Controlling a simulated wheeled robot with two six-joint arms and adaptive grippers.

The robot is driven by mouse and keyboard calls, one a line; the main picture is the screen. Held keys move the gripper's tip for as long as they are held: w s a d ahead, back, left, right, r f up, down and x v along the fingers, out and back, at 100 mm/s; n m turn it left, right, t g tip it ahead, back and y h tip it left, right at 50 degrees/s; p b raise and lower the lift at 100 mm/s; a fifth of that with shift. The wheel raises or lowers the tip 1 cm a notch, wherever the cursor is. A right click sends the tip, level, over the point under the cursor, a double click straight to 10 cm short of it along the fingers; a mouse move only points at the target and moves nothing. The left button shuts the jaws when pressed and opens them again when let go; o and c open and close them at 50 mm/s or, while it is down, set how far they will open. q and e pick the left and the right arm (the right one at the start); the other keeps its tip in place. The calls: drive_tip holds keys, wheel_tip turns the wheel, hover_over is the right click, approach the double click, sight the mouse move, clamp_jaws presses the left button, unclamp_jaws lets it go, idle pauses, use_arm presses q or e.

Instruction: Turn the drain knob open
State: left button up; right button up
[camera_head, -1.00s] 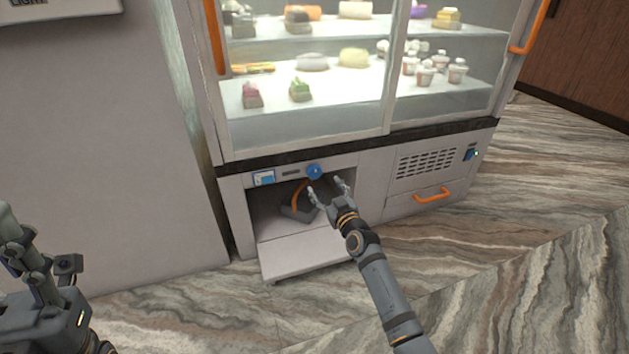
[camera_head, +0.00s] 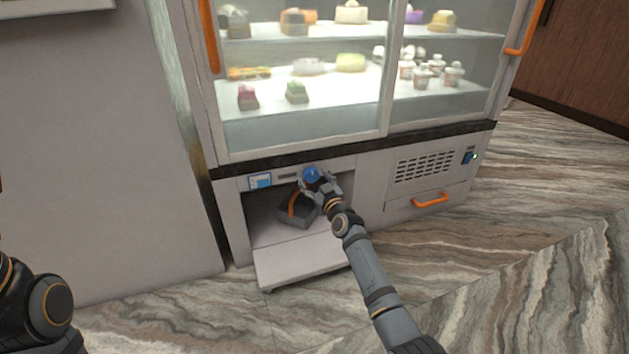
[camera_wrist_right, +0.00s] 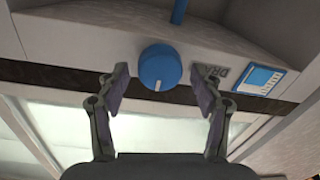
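The blue drain knob (camera_head: 311,174) is on the front panel of the cabinet under the glass display case. In the right wrist view the knob (camera_wrist_right: 160,67) is round, with a white mark at its lower edge. My right gripper (camera_head: 314,181) is at the knob in the head view. In the wrist view its fingers (camera_wrist_right: 162,84) are open, one on each side of the knob, with gaps showing between them and it. My left arm (camera_head: 40,305) shows at the lower left, but its gripper is out of view.
Below the knob is an open compartment with a lowered white flap (camera_head: 300,262) and a dark object with an orange handle (camera_head: 297,208). A blue and white label (camera_head: 260,181) is left of the knob. The glass case (camera_head: 300,120) stands above. An orange handle (camera_head: 430,200) is at right.

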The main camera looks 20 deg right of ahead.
drive_tip(key=c, duration=0.9)
drive_tip(key=shift+c, duration=0.2)
